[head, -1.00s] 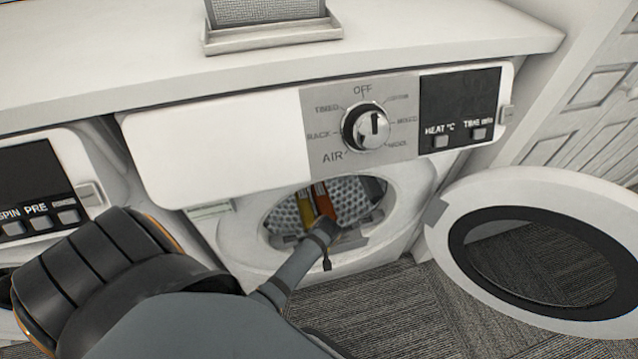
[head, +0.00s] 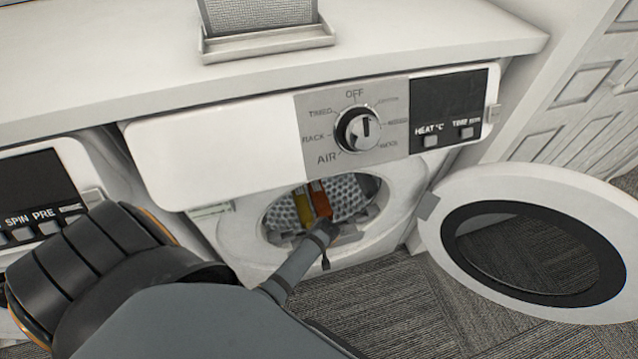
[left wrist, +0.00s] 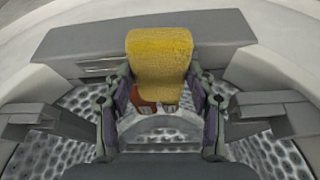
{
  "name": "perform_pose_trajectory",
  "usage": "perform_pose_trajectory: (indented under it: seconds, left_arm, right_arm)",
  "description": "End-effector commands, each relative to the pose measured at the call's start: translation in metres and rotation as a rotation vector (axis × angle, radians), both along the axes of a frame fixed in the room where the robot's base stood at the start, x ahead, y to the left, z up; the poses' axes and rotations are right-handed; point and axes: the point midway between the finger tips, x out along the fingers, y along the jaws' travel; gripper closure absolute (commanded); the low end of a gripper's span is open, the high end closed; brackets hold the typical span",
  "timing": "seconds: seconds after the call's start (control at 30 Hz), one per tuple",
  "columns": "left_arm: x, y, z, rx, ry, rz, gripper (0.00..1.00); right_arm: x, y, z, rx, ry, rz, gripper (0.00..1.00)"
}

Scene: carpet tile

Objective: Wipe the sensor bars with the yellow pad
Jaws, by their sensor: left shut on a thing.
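The yellow pad (left wrist: 160,62) is in my left gripper (left wrist: 160,98), whose fingers are shut on its orange-red lower part. In the head view the pad (head: 304,208) shows inside the open dryer drum (head: 345,196), and my left arm reaches in through the round opening. In the left wrist view, thin light strips (left wrist: 97,68), probably the sensor bars, show on a grey housing (left wrist: 210,38) behind the pad. The pad overlaps the middle of that housing; I cannot tell whether they touch. My right gripper is not in view.
The dryer door (head: 535,245) stands open at right above the carpet (head: 390,310). The control panel (head: 355,125) is above the opening. A second machine (head: 40,195) is at left. Grey brackets (left wrist: 262,105) flank the gripper. A tray (head: 265,43) holding a mesh screen rests on top.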

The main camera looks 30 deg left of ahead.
Motion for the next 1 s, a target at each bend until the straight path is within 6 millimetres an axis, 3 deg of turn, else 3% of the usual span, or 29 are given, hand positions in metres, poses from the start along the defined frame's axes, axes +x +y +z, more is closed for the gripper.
perform_pose_trajectory:
  seconds: [0.17, 0.33, 0.7, 1.0]
  left_arm:
    - [0.01, 0.015, -0.003, 0.003, 0.003, -0.001, 0.75]
    - [0.011, 0.016, -0.003, 0.001, 0.005, 0.0, 0.75]
    - [0.032, -0.003, -0.003, -0.003, 0.004, -0.001, 0.75]
    - [0.028, -0.011, 0.001, -0.004, 0.006, 0.001, 0.75]
  right_arm:
    - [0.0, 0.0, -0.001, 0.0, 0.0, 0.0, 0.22]
    - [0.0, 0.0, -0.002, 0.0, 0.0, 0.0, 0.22]
    - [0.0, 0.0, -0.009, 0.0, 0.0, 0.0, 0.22]
    - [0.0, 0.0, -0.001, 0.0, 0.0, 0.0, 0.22]
